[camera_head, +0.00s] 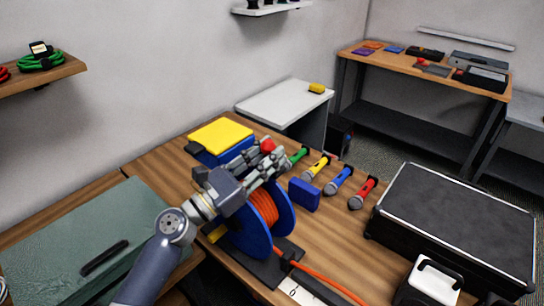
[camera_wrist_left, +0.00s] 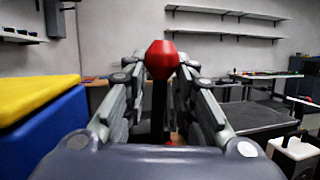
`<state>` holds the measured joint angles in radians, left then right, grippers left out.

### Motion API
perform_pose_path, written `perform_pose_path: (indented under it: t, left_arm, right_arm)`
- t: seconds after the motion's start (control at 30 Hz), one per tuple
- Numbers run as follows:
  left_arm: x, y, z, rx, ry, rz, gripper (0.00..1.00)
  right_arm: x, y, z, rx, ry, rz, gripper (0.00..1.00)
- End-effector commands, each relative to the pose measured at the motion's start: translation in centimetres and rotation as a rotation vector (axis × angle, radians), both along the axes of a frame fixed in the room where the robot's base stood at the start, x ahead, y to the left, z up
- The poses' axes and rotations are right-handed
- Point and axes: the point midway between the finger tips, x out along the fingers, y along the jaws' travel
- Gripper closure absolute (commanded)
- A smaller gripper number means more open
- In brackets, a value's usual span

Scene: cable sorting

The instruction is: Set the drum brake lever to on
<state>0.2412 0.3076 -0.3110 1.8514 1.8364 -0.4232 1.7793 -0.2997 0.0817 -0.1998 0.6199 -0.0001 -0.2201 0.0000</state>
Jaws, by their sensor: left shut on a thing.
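The cable drum (camera_head: 258,243) has blue flanges with orange cable wound on it and stands on a dark base on the wooden table. The brake lever's red knob (camera_head: 267,146) shows at my left gripper's fingertips; its dark stem goes down between the fingers. In the left wrist view the red knob (camera_wrist_left: 161,60) stands upright in the middle, above the fingers. My left gripper (camera_head: 265,160) is shut on the lever, above the drum. The lever's lower end and any marks beside it are hidden by the gripper. My right gripper is not in view.
A blue box with a yellow lid (camera_head: 221,135) stands behind the drum. Several microphones (camera_head: 339,181) and a small blue box (camera_head: 304,194) lie to its right. A black case (camera_head: 456,222) fills the right side. Orange cable (camera_head: 328,283) runs along the table's front.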

Motion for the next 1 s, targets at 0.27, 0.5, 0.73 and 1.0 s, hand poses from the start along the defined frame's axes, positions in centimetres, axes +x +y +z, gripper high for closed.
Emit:
perform_pose_path:
  t: [0.27,0.5,0.73,1.0]
  left_arm:
    - [0.31,0.40,0.04,-0.063,0.046,0.000,1.00]
    - [0.37,0.49,0.03,-0.074,0.054,0.000,1.00]
    - [0.38,0.50,0.04,-0.074,0.054,0.001,1.00]
    - [0.37,0.48,0.04,-0.073,0.052,0.001,0.54]
  right_arm:
    - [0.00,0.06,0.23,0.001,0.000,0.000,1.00]
    - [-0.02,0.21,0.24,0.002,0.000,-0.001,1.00]
    - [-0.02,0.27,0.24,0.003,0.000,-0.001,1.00]
    - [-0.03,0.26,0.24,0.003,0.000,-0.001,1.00]
